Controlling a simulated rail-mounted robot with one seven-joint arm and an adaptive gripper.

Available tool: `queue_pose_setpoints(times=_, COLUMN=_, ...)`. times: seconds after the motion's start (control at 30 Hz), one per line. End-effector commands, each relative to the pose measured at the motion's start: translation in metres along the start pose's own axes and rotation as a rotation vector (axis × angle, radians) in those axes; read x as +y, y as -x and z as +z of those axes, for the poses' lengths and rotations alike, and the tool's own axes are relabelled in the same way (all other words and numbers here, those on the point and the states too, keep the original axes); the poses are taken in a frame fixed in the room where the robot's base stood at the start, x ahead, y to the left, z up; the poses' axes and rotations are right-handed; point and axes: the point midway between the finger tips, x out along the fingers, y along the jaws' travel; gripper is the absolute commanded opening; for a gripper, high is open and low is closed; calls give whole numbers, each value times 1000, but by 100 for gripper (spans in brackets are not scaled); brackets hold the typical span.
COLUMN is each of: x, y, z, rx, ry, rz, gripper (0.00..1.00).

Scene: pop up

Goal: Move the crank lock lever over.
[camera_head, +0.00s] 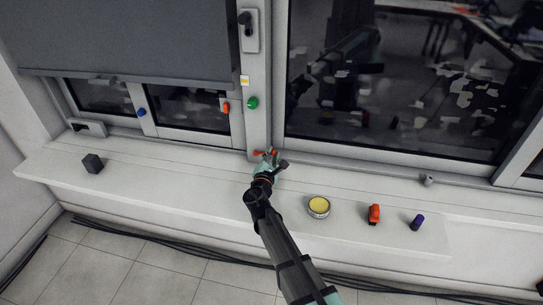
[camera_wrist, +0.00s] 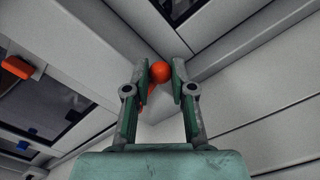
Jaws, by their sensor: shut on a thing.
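The crank lock lever shows in the wrist view as an orange-red ball knob (camera_wrist: 161,72) with a short orange stem below it. It is at the corner where the window frame meets the sill. My gripper (camera_wrist: 159,78) is shut on it, with one finger on each side of the ball. In the head view my gripper (camera_head: 268,157) is low at the window's middle post, just above the sill. Small orange-red parts show beside the fingers there. Much of the lever and its mount is hidden by my gripper.
On the sill (camera_head: 190,177) are a dark cube (camera_head: 92,163), a yellow-topped tin (camera_head: 318,207), an orange object (camera_head: 374,214) and a purple cylinder (camera_head: 417,222). A green knob (camera_head: 252,102) and a handle (camera_head: 246,22) are on the post above. A blind (camera_head: 120,40) hangs left.

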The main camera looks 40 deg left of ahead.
Motion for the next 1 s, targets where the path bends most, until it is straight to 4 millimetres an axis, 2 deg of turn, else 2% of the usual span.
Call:
queue_pose_setpoints(times=0.43, x=-13, y=1, z=-10, rx=1, ry=1, rz=0, gripper=6)
queue_pose_setpoints(times=0.73, x=-14, y=1, z=-11, rx=4, ry=0, rz=-1, gripper=6)
queue_pose_setpoints(times=0.77, x=-14, y=1, z=-11, rx=5, ry=0, rz=-1, gripper=29)
queue_pose_setpoints(times=0.83, x=-15, y=1, z=-12, rx=5, ry=0, rz=-1, gripper=54)
queue_pose_setpoints(times=1.0, x=-14, y=1, z=-11, rx=3, ry=0, rz=-1, gripper=55)
